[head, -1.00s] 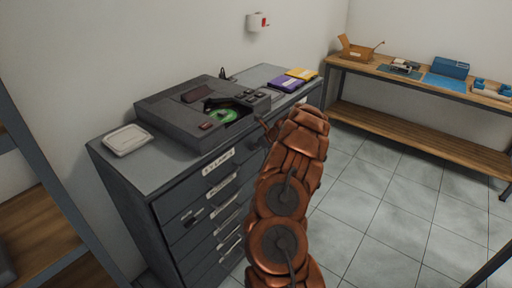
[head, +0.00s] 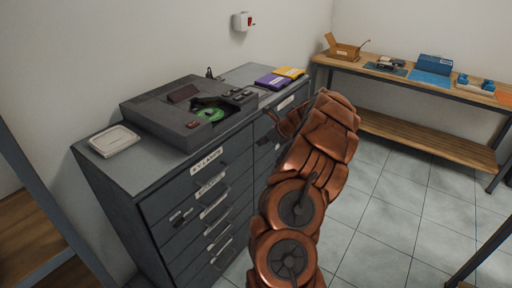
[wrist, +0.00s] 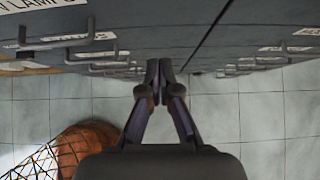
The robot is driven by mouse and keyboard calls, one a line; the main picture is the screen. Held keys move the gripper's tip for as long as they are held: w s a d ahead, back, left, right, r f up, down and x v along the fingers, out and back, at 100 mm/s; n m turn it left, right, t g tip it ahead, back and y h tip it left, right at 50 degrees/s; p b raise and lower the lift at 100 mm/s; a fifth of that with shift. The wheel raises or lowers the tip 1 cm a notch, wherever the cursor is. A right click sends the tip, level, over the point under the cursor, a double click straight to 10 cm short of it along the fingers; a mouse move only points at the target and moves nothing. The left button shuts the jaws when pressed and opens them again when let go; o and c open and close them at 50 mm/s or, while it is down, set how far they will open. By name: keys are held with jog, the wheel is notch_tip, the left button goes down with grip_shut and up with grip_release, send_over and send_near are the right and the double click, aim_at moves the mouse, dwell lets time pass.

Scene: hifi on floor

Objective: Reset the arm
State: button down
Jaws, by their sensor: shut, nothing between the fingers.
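My copper-coloured arm rises from the bottom middle of the head view, in front of the grey drawer cabinet (head: 220,200). My gripper (wrist: 159,72) shows in the wrist view with its two dark fingers together and nothing between them. In the wrist view it points toward the cabinet's drawer fronts (wrist: 100,55), with tiled floor behind. I cannot tell whether the fingertips touch the cabinet.
On the cabinet are a dark machine with a green disc (head: 210,114), a pale lidded box (head: 114,140), and purple (head: 271,82) and yellow (head: 290,72) packets. A wooden workbench (head: 440,84) stands at the back right. The tiled floor (head: 385,215) right of my arm is clear.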

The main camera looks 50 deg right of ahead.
jog(key=shift+v, duration=0.9)
jog(key=shift+a, duration=0.1)
jog(key=w+a+r+n+g+y, duration=0.1)
jog(key=a+r+n, duration=0.25)
jog(key=a, duration=0.55)
jog(key=w+a+r+n+g+y, duration=0.15)
jog(key=a+n, duration=0.25)
jog(key=a, duration=0.5)
jog(key=a+r+n+g+y, duration=0.1)
jog(key=a+r+n, duration=0.3)
jog(key=a, duration=0.5)
jog(key=s+a+r+n+g, duration=0.15)
jog(key=s+a+n, duration=0.4)
jog(key=a, duration=0.55)
jog(key=s+a+n+g+h, duration=0.1)
jog(key=s+a+n+g, duration=0.1)
jog(key=s+a+n, duration=0.35)
jog(key=s+a+n+g+h, duration=0.1)
jog(key=s+a+n, duration=0.15)
jog(key=s, duration=0.55)
jog(key=s+a+n+g, duration=0.2)
jog(key=s+a+n, duration=0.2)
jog(key=s, duration=0.3)
jog(key=s+d+f+n+h, duration=0.2)
jog(key=s+n, duration=0.3)
jog(key=s, duration=0.6)
jog(key=shift+s+f+g+h, duration=0.2)
jog(key=shift+f+g+h, duration=0.05)
jog(key=shift+g+h, duration=0.15)
